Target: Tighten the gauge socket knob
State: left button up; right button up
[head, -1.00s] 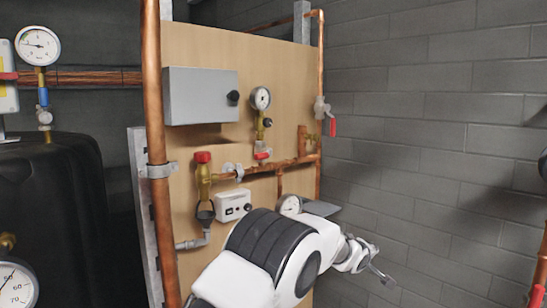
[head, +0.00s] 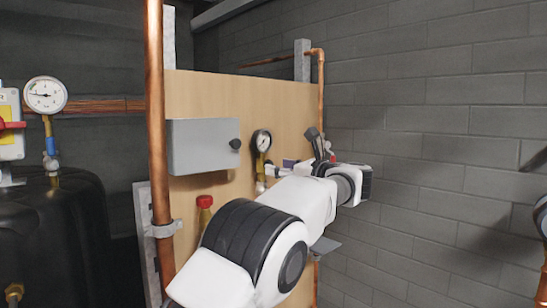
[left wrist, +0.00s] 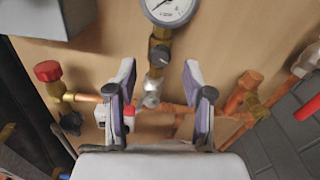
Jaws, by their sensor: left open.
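The pressure gauge (head: 262,141) is mounted on the wooden board, and its lower dial shows in the left wrist view (left wrist: 170,8). Below it, the brass gauge socket (left wrist: 158,43) carries a black knob (left wrist: 160,56). My left gripper (left wrist: 158,68) is open and empty in front of the socket. Its two fingers point toward the gauge, one on each side of the brass stem, with the knob near the line between the tips. I see no contact.
A grey box (head: 204,147) is left of the gauge. A red-capped valve (head: 204,212) and copper pipe (left wrist: 88,98) lie below. A red-handled valve (left wrist: 306,106) is at right. A vertical copper pipe (head: 155,130) stands at the board's left edge.

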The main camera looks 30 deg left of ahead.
pick_arm(q)
jog(key=p+x, duration=0.1)
jog(key=x, duration=0.3)
jog(key=shift+s+d, duration=0.15)
jog(key=shift+d, duration=0.1)
grip_shut()
pick_arm(e)
notch_tip(320, 180, up, 2)
